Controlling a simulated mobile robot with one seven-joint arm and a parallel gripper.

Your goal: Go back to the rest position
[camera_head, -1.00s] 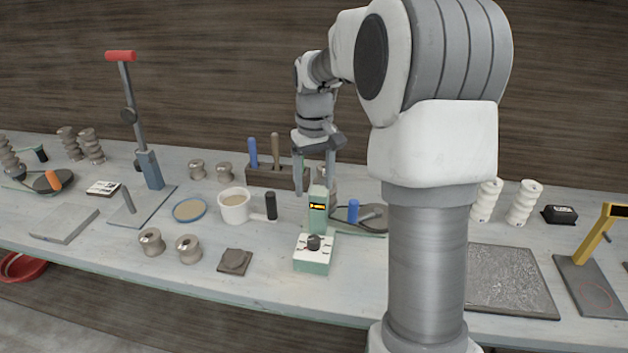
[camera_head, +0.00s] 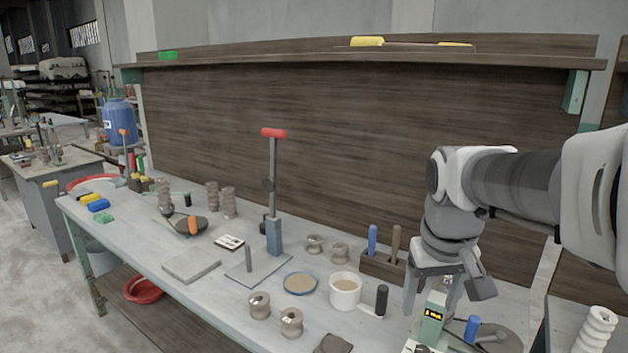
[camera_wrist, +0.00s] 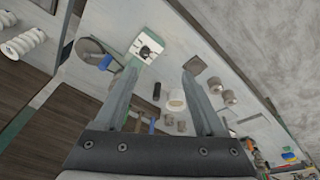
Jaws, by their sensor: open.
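My gripper (camera_head: 437,296) is at the right of the head view, pointing down above the right part of the workbench (camera_head: 140,228). Its fingers are apart with nothing between them. It hangs over or beside a green device with a small lit display (camera_head: 432,318); I cannot tell the exact gap. In the wrist view the two fingers (camera_wrist: 158,85) are spread wide, and the bench shows beyond them. The green device's white control face (camera_wrist: 148,48) shows there near the top, beyond the fingertips.
A tall press with a red handle (camera_head: 274,133) rises mid-bench. A dark back panel (camera_head: 350,110) runs behind.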

